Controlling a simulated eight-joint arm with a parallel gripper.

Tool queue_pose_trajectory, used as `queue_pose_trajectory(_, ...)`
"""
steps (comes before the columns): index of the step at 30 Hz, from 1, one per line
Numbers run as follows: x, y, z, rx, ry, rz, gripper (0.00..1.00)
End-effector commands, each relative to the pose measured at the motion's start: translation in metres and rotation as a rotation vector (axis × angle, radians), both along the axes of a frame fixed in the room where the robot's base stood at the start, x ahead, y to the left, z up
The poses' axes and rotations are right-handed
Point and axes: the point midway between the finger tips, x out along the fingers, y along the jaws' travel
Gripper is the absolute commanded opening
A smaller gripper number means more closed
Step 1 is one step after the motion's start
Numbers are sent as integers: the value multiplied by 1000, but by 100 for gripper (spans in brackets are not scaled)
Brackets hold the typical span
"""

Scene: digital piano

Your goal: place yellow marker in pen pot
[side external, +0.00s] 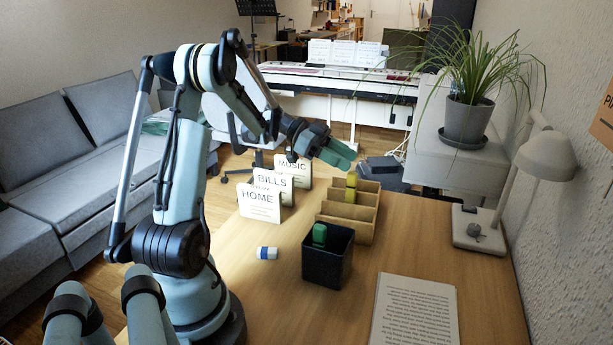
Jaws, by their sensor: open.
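The yellow marker (351,188) stands upright in the wooden compartment organizer (334,233), toward its back. Its lower part is hidden by a divider. The dark pen pot (326,265) stands on the desk in front of the organizer, with a green marker or similar green item (319,234) sticking out of it. My gripper (342,153), with green fingers, is open and appears empty. It is in the air, above and slightly left of the yellow marker in the picture, apart from it.
A small blue-and-white item (267,253) lies left of the pot. Letter holders labelled HOME, BILLS and MUSIC (259,203) stand behind it. A printed sheet (415,312) lies at front right. A lamp (480,229) stands at the right. Desk between organizer and lamp is clear.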

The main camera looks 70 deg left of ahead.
Motion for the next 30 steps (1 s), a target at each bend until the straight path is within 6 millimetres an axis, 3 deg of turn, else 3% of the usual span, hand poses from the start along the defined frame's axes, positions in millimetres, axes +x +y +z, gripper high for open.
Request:
queue_pose_trajectory(7,1,-2,23,0,8,1,47)
queue_pose_trajectory(11,5,-20,27,-1,84,15,47)
queue_pose_trajectory(20,-2,-110,25,59,466,183,47)
queue_pose_trajectory(24,-18,-145,21,114,586,300,47)
queue_pose_trajectory(30,-47,-180,14,193,661,484,47)
